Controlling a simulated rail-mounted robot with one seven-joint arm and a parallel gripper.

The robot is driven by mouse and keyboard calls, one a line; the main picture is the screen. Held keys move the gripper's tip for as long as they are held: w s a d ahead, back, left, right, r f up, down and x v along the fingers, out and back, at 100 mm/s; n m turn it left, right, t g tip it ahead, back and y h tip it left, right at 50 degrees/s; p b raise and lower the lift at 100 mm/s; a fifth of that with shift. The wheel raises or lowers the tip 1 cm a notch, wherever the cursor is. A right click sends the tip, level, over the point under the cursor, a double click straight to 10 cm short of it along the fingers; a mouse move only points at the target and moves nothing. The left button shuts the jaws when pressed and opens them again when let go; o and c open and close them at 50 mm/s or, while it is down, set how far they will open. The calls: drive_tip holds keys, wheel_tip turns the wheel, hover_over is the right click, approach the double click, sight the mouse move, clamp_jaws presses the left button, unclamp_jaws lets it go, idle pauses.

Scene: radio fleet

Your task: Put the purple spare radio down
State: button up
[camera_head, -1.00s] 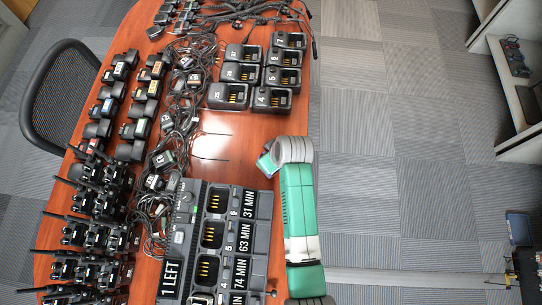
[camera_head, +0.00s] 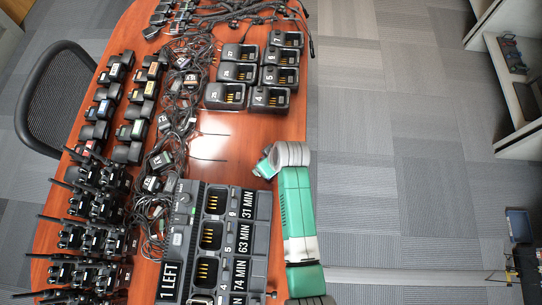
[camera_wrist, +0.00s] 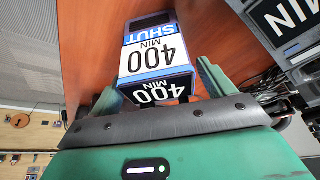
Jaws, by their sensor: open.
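A boxy blue-edged thing (camera_wrist: 157,60) with white "400 MIN" and "SHUT" labels lies on the red-brown table between my gripper's fingers in the wrist view. My gripper (camera_wrist: 160,88) is open, with one green finger on each side of the thing. Whether either finger touches it I cannot tell. In the head view my gripper (camera_head: 264,166) is low over the table's right edge, and my forearm hides what is beneath.
A multi-bay charger (camera_head: 211,235) with minute labels stands just left of my arm. Several single chargers (camera_head: 226,95) stand farther back. Radios (camera_head: 92,240), batteries and tangled cables (camera_head: 165,130) crowd the left side. Bare table shows between the two charger groups.

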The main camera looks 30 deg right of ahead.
drive_tip(key=p+v, duration=0.2)
drive_tip(key=v, duration=1)
drive_tip(key=shift+p, duration=0.35)
drive_tip(key=w+a+r+t+h, duration=0.1)
drive_tip(key=w+a+r+t, duration=0.2)
drive_tip(key=r, duration=0.7)
drive_tip(key=w+a+r+m+t+h, duration=0.1)
drive_tip(key=w+r+t, duration=0.3)
drive_tip(key=r, duration=0.6)
drive_tip(key=w+a+r+t, duration=0.2)
drive_tip(key=w+r+t, duration=0.15)
drive_tip(key=r, duration=0.75)
drive_tip(key=s+a+r+t, duration=0.3)
drive_tip(key=s+r, duration=0.1)
drive_tip(key=r, duration=0.6)
drive_tip(key=s+a+r+m+t, duration=0.1)
drive_tip(key=s+a+r+t, duration=0.2)
drive_tip(key=r, duration=0.7)
drive_tip(key=s+a+r+m+t, duration=0.1)
drive_tip(key=s+a+r+t, duration=0.2)
drive_tip(key=s+r, duration=0.3)
wheel_tip(320, 180, up, 4)
drive_tip(key=shift+s+a+r+t+y, duration=0.2)
drive_tip(key=shift+a+t+y, duration=0.15)
drive_tip(key=shift+t, duration=0.3)
